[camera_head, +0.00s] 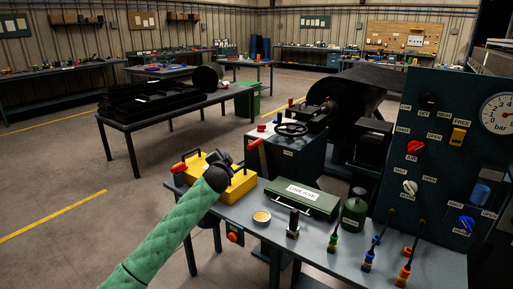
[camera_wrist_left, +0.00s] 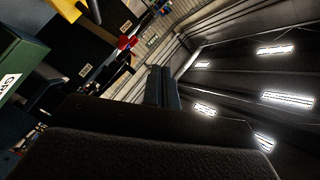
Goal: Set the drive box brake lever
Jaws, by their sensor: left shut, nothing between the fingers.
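The dark drive box (camera_head: 288,160) stands behind the bench and carries a handwheel (camera_head: 291,129) on top. A lever with a red grip (camera_head: 254,143) sticks out at its left side; I cannot tell its exact setting. A red part (camera_wrist_left: 127,42), likely that grip, shows in the left wrist view near the dark box (camera_wrist_left: 85,62). My left gripper (camera_head: 222,158) is shut and empty above the yellow box, left of and nearer than the red grip, apart from it. Its fingers also show in the left wrist view (camera_wrist_left: 163,86). My right gripper is not in view.
The bench (camera_head: 325,262) holds a yellow box (camera_head: 240,185), a green grease case (camera_head: 302,198), a green can (camera_head: 354,212) and several small tools. A control panel (camera_head: 440,185) with knobs and a gauge rises at right. Open floor (camera_head: 60,165) lies at left.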

